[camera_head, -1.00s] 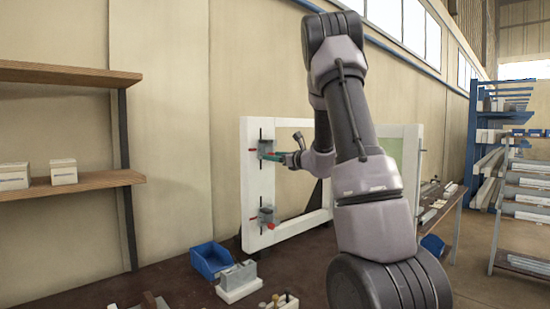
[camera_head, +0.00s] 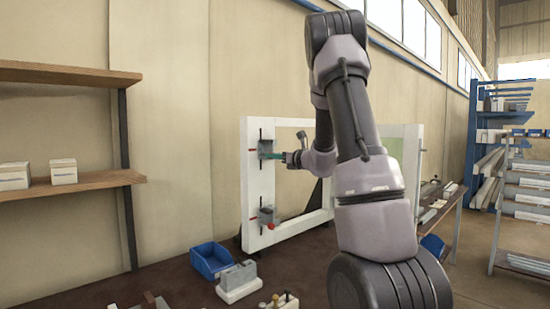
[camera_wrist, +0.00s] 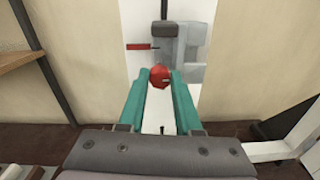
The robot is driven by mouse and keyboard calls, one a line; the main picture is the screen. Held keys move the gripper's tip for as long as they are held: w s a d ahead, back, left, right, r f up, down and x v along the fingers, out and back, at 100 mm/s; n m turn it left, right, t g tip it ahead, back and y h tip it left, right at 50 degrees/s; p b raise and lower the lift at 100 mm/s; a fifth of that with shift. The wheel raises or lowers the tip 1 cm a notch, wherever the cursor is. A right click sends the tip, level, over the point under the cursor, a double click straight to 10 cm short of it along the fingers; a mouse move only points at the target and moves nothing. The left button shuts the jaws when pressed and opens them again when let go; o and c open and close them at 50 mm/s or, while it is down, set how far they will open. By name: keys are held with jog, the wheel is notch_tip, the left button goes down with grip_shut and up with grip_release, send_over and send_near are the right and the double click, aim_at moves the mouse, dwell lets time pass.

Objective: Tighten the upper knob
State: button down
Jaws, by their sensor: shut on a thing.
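The upper knob (camera_wrist: 160,77) is red and sits between the tips of my gripper's two green fingers in the wrist view. My gripper (camera_wrist: 160,83) is shut on it. The grey upper clamp (camera_wrist: 180,44) is behind the knob, with a red bar (camera_wrist: 139,46) sticking out to its left. In the head view the upper clamp (camera_head: 265,146) is on the left post of the white frame (camera_head: 257,184), and my gripper (camera_head: 274,155) reaches it from the right, hiding the knob. The lower clamp (camera_head: 266,218) has a red knob and is below, apart from my gripper.
A blue bin (camera_head: 211,259) and a grey and white block fixture (camera_head: 238,281) stand on the dark bench (camera_head: 180,285) below the frame. Wooden shelves (camera_head: 70,186) are at left. A side table and blue rack (camera_head: 472,140) are at right.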

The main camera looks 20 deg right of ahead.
jog(key=m, duration=0.5)
jog(key=shift+d, duration=0.1)
jog(key=shift+m, duration=0.3)
dwell(0.4)
jog(key=c, duration=0.6)
grip_release()
jog(key=v, duration=1)
jog(key=shift+s+d, duration=0.2)
jog(key=shift+s, duration=0.15)
jog(key=shift+r, duration=0.15)
